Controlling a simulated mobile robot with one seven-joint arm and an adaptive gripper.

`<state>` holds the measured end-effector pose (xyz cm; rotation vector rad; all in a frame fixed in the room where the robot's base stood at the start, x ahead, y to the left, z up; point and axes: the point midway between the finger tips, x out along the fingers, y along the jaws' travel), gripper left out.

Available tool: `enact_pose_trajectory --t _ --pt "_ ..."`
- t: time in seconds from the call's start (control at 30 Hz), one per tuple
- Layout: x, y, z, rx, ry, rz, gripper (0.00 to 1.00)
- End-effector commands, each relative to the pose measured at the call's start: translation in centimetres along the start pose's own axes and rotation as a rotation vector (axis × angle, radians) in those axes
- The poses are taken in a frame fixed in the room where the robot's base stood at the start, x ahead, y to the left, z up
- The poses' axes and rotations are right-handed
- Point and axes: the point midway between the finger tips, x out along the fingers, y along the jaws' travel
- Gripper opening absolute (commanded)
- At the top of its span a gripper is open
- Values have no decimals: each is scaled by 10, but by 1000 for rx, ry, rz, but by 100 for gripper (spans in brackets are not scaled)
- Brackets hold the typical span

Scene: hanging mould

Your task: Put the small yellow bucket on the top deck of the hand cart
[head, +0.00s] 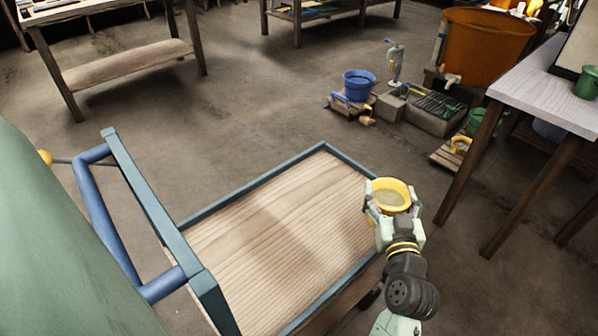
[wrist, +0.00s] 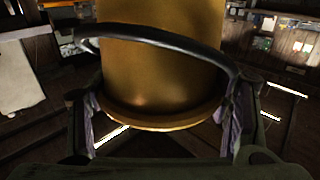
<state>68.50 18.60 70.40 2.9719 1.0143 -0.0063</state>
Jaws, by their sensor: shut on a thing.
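The small yellow bucket (head: 391,193) is in my gripper (head: 388,208), at the right edge of the cart in the head view. The jaws are closed on its sides, and its open top faces up. In the wrist view the bucket (wrist: 163,70) fills the middle between the two fingers (wrist: 163,118), with a dark curved handle across it. The hand cart's top deck (head: 270,235) is bare pale wood with a blue-grey rim. The bucket overlaps the deck's right rim in the picture; I cannot tell its exact height above it.
The cart's blue push handle (head: 105,225) stands at the left. A white-topped table (head: 545,95) is at the right. A blue bucket (head: 360,84), a tap stand (head: 395,62) and a large orange tub (head: 485,45) stand behind. Open floor lies beyond the cart.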

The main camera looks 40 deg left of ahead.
Motion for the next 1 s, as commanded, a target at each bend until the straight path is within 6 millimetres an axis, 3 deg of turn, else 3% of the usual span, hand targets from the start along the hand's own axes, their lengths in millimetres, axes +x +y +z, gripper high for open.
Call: enact_pose_trajectory --t 0.03,0.23,0.7,1.0 --pt "0 0 10 -1 5 1 9" --pt "10 -9 12 2 4 -1 9" --pt "98 -89 20 -1 5 -2 9" --pt "119 -108 31 0 4 1 9"
